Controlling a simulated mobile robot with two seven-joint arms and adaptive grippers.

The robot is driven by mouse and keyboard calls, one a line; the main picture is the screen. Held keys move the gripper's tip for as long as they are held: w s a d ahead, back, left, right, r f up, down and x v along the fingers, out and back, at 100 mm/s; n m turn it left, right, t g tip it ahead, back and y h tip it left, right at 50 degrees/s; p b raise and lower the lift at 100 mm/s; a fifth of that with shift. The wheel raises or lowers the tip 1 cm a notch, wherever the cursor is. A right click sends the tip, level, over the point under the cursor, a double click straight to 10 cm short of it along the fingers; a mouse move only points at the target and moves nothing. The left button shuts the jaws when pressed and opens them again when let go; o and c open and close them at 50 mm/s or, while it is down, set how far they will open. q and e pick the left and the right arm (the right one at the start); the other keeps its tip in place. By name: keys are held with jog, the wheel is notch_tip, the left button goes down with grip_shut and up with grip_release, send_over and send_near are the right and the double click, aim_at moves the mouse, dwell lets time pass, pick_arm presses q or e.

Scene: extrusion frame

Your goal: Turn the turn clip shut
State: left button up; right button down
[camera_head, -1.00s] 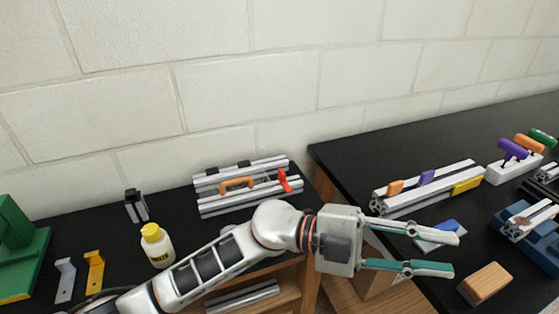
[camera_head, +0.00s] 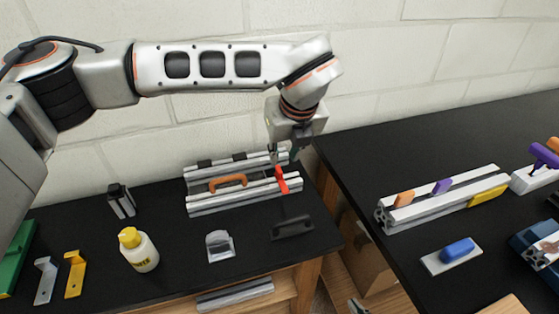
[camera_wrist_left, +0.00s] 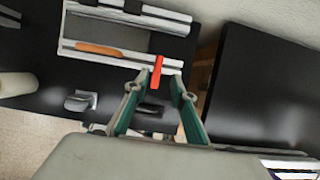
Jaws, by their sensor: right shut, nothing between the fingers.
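The red turn clip (camera_head: 281,180) sits at the right end of the front rail of the aluminium extrusion frame (camera_head: 205,208) on the left table. It stands crosswise to the rail. My left gripper (camera_head: 284,155) is above and just behind it, pointing down, its fingers partly hidden. In the left wrist view the fingers (camera_wrist_left: 155,82) are apart, with the red clip (camera_wrist_left: 157,71) showing between their tips. I cannot tell whether they touch it. A small part of my right gripper (camera_head: 357,305) shows at the bottom edge of the head view.
An orange handle (camera_head: 228,181) is on the frame left of the clip. A yellow-capped bottle (camera_head: 138,250), a grey bracket (camera_head: 220,246) and a dark handle (camera_head: 292,227) stand in front. A gap separates the right table (camera_head: 360,160), which holds another extrusion piece (camera_head: 430,205).

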aim_at(279, 169)
pick_arm(q)
jog(key=x, duration=0.7)
jog(key=shift+w+a+f+p, duration=0.2)
jog(key=shift+w+f+p, duration=0.05)
jog(key=shift+p, duration=0.1)
grip_shut()
